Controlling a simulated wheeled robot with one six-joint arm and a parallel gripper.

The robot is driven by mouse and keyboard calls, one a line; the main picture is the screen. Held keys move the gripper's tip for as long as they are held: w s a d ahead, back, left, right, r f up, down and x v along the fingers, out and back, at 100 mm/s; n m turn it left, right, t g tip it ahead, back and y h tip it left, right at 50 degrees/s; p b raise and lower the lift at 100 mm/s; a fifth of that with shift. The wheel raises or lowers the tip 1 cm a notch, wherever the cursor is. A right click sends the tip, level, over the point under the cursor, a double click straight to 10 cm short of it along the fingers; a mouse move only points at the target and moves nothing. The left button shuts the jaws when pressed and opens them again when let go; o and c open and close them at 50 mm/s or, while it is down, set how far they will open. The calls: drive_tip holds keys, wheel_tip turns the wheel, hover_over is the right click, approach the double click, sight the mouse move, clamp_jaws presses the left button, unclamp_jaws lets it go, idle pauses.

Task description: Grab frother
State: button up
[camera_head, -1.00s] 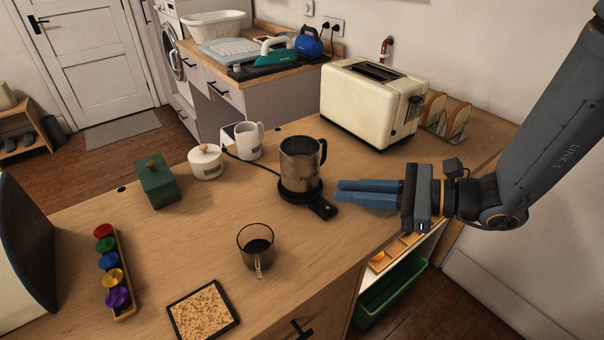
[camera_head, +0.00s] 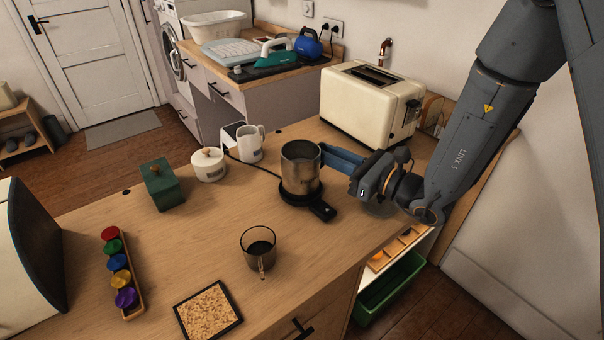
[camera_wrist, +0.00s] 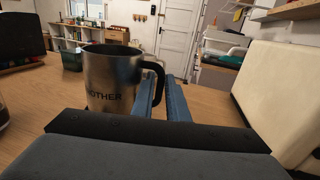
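The frother (camera_head: 301,170) is a metal jug standing upright on its black base on the counter. It also shows in the wrist view (camera_wrist: 108,82), with lettering on its side and a black handle (camera_wrist: 158,70) at its right. My gripper (camera_head: 338,158) is low beside the frother, at its right and partly behind it in the head view. In the wrist view my two blue fingers (camera_wrist: 164,90) are apart, with the lower handle appearing between them. Contact with the handle cannot be told. The jug hides the fingertips in the head view.
A cream toaster (camera_head: 370,103) stands close behind my gripper. A white mug (camera_head: 250,144), a lidded white pot (camera_head: 208,164) and a green box (camera_head: 163,184) are left of the frother. A dark glass cup (camera_head: 258,247) stands in front.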

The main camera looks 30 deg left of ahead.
drive_tip(key=shift+f+p+x, duration=0.15)
drive_tip(key=shift+p+x, duration=0.3)
drive_tip(key=shift+x, duration=0.75)
drive_tip(key=shift+f+p+x, duration=0.15)
drive_tip(key=shift+p+x, duration=0.3)
drive_tip(key=shift+x, duration=0.7)
clamp_jaws()
drive_tip(key=shift+w+r, duration=0.1)
drive_tip(key=shift+r, duration=0.05)
